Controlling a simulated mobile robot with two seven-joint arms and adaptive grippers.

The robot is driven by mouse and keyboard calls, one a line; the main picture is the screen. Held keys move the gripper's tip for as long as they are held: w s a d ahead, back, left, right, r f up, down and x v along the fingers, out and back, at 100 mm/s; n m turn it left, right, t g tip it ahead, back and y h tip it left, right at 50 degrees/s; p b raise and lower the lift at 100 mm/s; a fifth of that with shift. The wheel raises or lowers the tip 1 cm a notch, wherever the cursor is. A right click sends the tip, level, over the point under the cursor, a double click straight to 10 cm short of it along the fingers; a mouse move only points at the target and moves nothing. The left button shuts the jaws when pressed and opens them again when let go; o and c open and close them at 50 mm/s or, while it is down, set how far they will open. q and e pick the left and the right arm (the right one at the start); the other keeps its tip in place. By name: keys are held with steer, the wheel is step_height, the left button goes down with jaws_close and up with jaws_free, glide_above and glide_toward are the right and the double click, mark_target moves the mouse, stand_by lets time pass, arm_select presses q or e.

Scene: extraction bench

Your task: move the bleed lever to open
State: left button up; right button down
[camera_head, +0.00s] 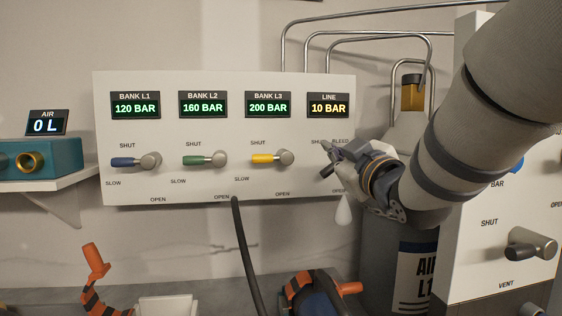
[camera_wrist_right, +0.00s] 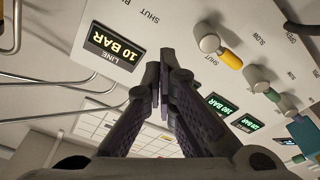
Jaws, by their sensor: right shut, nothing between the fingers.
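The bleed lever's place is on the white panel (camera_head: 228,190), under the LINE display (camera_head: 328,106), which reads 10 BAR. My right gripper (camera_head: 327,159) covers this spot in the head view, so I cannot make out the lever or its position. Parts of the SHUT, BLEED and OPEN labels show around the gripper. In the right wrist view, the right gripper (camera_wrist_right: 166,58) is shut and empty, its fingertips beside the LINE display (camera_wrist_right: 113,47). I cannot tell whether the fingers touch the lever. My left gripper is not in view.
Blue (camera_head: 135,161), green (camera_head: 205,160) and yellow (camera_head: 273,158) bank levers sit left of the gripper, the yellow nearest. A pale drop-shaped thing (camera_head: 344,210) hangs below the gripper. A grey cylinder (camera_head: 385,250) and a vent panel (camera_head: 480,270) stand at the right.

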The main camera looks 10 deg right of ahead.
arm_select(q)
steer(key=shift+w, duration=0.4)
arm_select(e)
steer(key=w+f, duration=0.1)
steer(key=w, duration=0.2)
steer(key=w+d, duration=0.1)
steer(key=w, duration=0.2)
steer(key=w+f, duration=0.1)
steer(key=w, duration=0.3)
steer(key=shift+w+d+f, duration=0.1)
steer(key=shift+d+f, duration=0.1)
steer(key=shift+f, duration=0.1)
